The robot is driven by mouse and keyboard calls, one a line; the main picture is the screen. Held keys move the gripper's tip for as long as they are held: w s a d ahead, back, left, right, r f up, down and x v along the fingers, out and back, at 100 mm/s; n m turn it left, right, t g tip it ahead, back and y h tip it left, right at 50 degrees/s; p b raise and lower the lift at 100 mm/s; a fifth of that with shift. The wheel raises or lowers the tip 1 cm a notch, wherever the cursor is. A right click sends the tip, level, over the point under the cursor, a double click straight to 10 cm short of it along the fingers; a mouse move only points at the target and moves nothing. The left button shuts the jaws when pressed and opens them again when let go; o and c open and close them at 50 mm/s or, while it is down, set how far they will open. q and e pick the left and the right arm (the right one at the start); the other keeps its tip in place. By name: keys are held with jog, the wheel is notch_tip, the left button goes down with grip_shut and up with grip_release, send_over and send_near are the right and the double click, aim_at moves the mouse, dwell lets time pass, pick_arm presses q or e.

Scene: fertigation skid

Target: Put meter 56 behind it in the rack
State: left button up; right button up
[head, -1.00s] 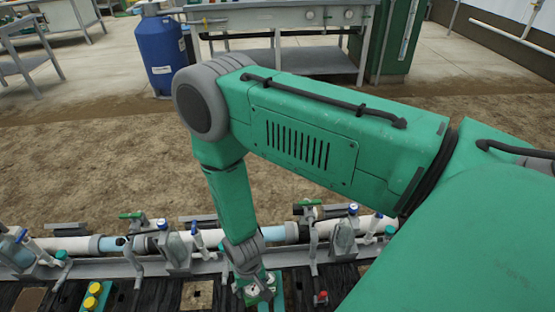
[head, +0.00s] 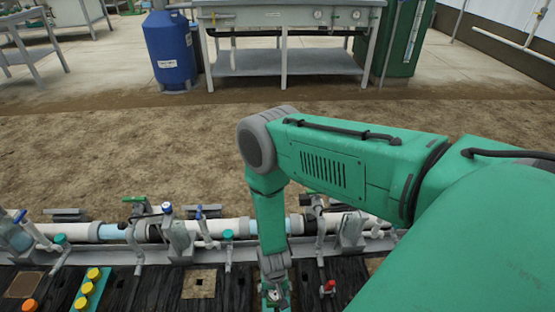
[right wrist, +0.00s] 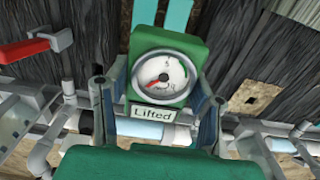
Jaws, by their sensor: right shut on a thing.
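A green block-shaped meter with a round white dial (right wrist: 162,77) fills the middle of the right wrist view. A plate on its front reads "Lifted"; no number 56 is legible. My right gripper (right wrist: 155,100) is shut on the meter, with one finger at each side. In the head view this gripper (head: 273,291) is at the bottom edge, over the near side of the pipe skid, and the meter (head: 275,299) shows only small there. I cannot make out a rack for certain. My left gripper is not in view.
White pipes (head: 235,231) with valves and fittings run across behind the gripper. A red-handled valve (head: 328,289) stands close to its right. A green strip with yellow caps (head: 88,288) lies at the left. A blue drum (head: 170,52) and a metal bench (head: 290,62) stand far back.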

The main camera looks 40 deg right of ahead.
jog(key=shift+a+f, duration=0.15)
jog(key=shift+f, duration=0.35)
jog(key=shift+f+b, duration=0.3)
jog(key=shift+b, duration=0.25)
jog(key=f+b, duration=0.4)
jog(key=f, duration=0.1)
jog(key=shift+d+f, duration=0.2)
jog(key=shift+f, duration=0.25)
jog(key=shift+d+f, duration=0.15)
jog(key=shift+f, duration=0.65)
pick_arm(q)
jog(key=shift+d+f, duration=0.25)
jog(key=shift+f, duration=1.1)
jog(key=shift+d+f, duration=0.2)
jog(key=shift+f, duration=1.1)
pick_arm(e)
jog(key=shift+s+d+f, duration=0.1)
jog(key=shift+d+f, duration=0.05)
jog(key=shift+d, duration=0.35)
